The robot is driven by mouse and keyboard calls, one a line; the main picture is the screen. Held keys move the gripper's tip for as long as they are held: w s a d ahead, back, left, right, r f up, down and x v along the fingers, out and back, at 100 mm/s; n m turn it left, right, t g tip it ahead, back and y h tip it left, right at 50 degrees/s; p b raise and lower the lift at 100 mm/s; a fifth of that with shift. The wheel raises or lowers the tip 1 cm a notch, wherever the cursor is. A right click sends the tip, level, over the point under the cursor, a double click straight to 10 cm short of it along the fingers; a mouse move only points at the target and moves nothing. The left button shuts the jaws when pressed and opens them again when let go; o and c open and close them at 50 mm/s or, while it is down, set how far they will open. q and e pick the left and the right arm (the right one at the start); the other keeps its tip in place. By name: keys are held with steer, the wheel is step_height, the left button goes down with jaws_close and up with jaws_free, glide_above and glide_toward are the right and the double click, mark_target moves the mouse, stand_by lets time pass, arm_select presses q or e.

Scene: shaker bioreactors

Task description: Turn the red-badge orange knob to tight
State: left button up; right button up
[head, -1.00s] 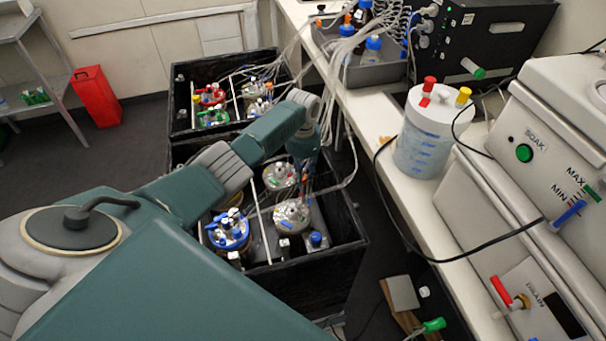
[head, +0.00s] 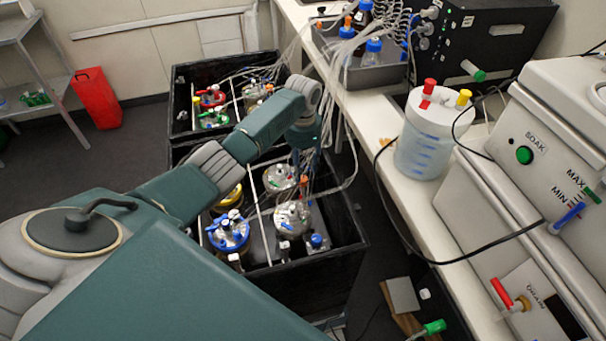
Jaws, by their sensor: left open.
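My left arm reaches over the near black box (head: 322,277), and its hand points down at the box's far right part. My left gripper (head: 301,160) is open, its fingertips small and partly lost among pale tubes. A small orange piece (head: 304,180) shows just below it, beside the metal-topped vessels (head: 279,177) and (head: 292,216); I cannot tell whether it is the orange knob, and no red badge on it is readable. I cannot see whether the fingers touch anything. My right gripper is not in view.
A blue-ringed vessel (head: 228,232) and a yellow-ringed one (head: 231,197) stand at the near box's left. The far black box (head: 182,75) holds red- and green-ringed vessels. Tubes hang from the bench (head: 373,172), which carries a white carboy (head: 424,140) and a grey machine.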

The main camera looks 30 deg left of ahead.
arm_select(q)
step_height(320, 180, up, 8)
steer(key=shift+f, duration=0.25)
stand_by(0.5)
